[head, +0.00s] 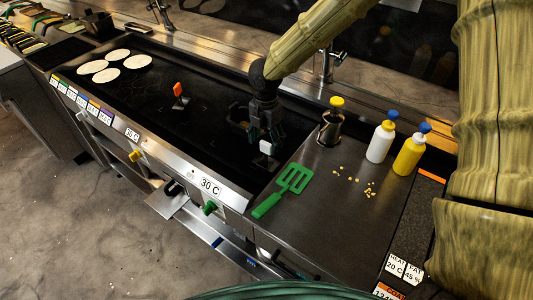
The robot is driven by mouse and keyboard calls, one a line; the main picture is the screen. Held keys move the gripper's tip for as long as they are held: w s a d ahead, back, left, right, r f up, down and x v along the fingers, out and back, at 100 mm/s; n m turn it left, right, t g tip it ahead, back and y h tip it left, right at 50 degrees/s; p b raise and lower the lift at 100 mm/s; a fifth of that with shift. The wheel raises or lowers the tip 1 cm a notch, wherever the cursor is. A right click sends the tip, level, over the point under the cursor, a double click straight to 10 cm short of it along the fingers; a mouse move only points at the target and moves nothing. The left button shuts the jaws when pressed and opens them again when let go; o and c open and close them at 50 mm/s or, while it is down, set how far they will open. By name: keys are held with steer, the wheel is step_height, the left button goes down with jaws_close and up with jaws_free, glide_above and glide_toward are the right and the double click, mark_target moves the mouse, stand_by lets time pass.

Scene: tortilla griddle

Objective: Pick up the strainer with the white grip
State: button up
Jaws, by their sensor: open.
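A small white block (267,147), which looks like the white grip, shows right at the fingers of my gripper (262,136), over the right end of the black griddle. Any strainer body joined to it is dark against the griddle and partly hidden by my gripper, so I cannot make out its shape. My gripper points down and is open. I cannot tell whether the white grip sits between the fingers or just in front of them.
A tool with an orange grip (178,89) stands on the griddle (195,120), left of my gripper. Tortillas (106,75) lie far left. A green spatula (286,189), a dark yellow-capped bottle (331,126), a white bottle (381,141) and a yellow bottle (409,154) occupy the right counter (330,215).

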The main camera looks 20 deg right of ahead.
steer(key=shift+f, duration=1.1)
steer(key=c, duration=1.4)
steer(key=shift+r, duration=0.1)
